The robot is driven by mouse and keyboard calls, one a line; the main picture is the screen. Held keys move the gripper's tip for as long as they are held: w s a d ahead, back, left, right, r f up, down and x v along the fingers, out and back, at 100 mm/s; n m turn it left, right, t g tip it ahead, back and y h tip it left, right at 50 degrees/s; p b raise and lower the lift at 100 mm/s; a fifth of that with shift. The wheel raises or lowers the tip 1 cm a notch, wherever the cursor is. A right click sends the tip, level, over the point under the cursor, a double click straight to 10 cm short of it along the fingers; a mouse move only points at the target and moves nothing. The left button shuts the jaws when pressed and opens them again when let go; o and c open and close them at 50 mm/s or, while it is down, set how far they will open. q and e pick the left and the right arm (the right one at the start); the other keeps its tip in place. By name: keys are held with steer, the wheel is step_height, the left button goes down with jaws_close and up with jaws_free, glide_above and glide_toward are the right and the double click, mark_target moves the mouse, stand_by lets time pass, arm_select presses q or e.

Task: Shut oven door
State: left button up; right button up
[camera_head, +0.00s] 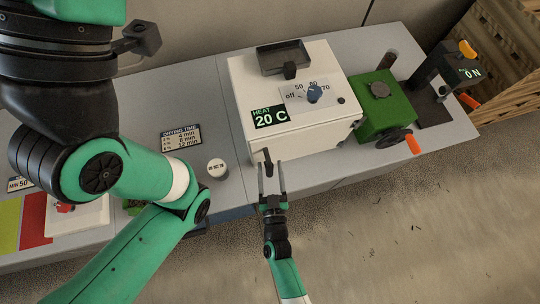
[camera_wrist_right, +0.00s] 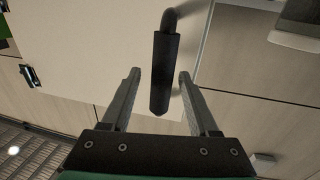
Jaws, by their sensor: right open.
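The oven (camera_head: 300,122) is a white box on the grey counter, with a dial and a green display reading 20 C. Its door faces the front, and a black handle (camera_head: 267,157) sticks out at its left end. The white door panel (camera_wrist_right: 100,40) and the upright black handle (camera_wrist_right: 166,70) fill much of the right wrist view. My right gripper (camera_head: 271,178) is open, just in front of the handle; its fingers (camera_wrist_right: 160,78) lie either side of it without visible contact. I cannot tell how far the door stands open.
A green machine (camera_head: 382,105) with an orange-handled wheel stands right of the oven. A small white-topped cylinder (camera_head: 217,169) stands on the counter to its left. My left arm covers the left side.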

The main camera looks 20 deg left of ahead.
steer(key=shift+s+d+r, duration=0.1)
steer(key=shift+s, duration=0.25)
steer(key=p+v, duration=0.3)
steer(key=v, duration=0.8)
steer(key=shift+w+d, duration=0.1)
steer(key=shift+w, duration=0.05)
